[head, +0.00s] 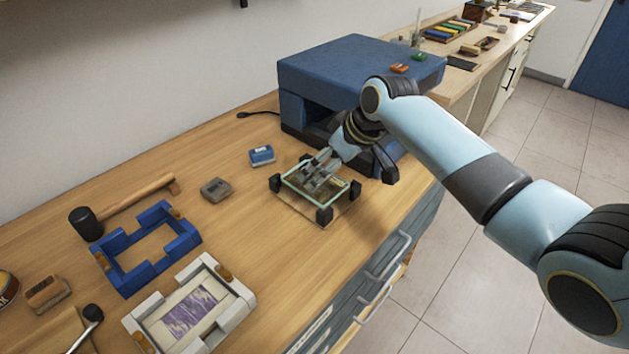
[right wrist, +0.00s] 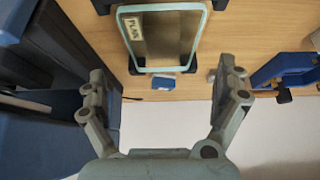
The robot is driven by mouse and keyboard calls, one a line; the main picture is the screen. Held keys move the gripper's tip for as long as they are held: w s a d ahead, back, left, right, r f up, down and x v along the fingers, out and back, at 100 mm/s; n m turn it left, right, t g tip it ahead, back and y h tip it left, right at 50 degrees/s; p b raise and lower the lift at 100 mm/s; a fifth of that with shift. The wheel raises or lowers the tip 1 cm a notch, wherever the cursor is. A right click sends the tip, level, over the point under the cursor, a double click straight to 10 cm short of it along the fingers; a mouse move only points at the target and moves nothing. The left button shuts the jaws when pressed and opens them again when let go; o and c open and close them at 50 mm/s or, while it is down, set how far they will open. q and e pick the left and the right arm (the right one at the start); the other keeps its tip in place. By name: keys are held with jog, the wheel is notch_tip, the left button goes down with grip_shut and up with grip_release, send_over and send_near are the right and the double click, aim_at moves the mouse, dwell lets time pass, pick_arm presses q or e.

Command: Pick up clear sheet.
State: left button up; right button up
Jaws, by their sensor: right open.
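The clear sheet (head: 329,191) has a pale green edge and lies level on black corner posts above a wooden board. My right gripper (head: 313,171) is open and empty. In the head view its fingers overlap the sheet's far left part. In the right wrist view the sheet lies beyond the spread fingertips (right wrist: 162,80); I cannot tell whether they touch it. My left gripper is not in view.
A blue machine (head: 345,68) stands behind my right gripper. A blue block (head: 261,155) and a grey block (head: 216,189) lie left of the sheet. A mallet (head: 130,202), a blue frame (head: 148,245) and a white frame (head: 190,305) lie farther left. The bench's front edge is close right.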

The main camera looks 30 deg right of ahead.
jog(key=x, duration=0.5)
jog(key=shift+a+f, duration=0.15)
jog(key=shift+a, duration=0.05)
jog(key=c, duration=1.1)
